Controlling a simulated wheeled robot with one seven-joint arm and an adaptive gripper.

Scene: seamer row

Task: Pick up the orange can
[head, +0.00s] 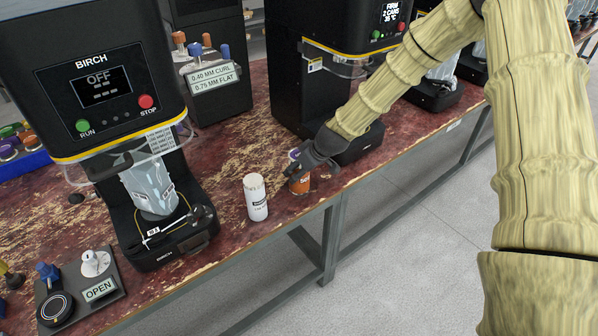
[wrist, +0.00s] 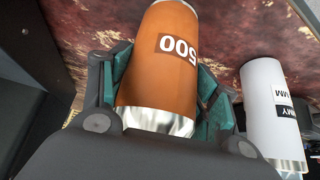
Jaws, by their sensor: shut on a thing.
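The orange can (wrist: 162,62) fills the middle of the wrist view, with silver ends and a label that reads 500 upside down. My gripper (wrist: 160,100) is shut on it, with one teal-padded finger against each side. In the head view the can (head: 299,186) is small, low over or on the worn red bench near its front edge, partly hidden by my dark gripper (head: 305,165). I cannot tell whether its base touches the bench.
A white can (head: 256,198) stands just left of the orange can; it also shows in the wrist view (wrist: 272,112). The BIRCH machine (head: 95,90) stands left, another machine (head: 320,80) behind my gripper. The bench (head: 230,160) has its front edge close by.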

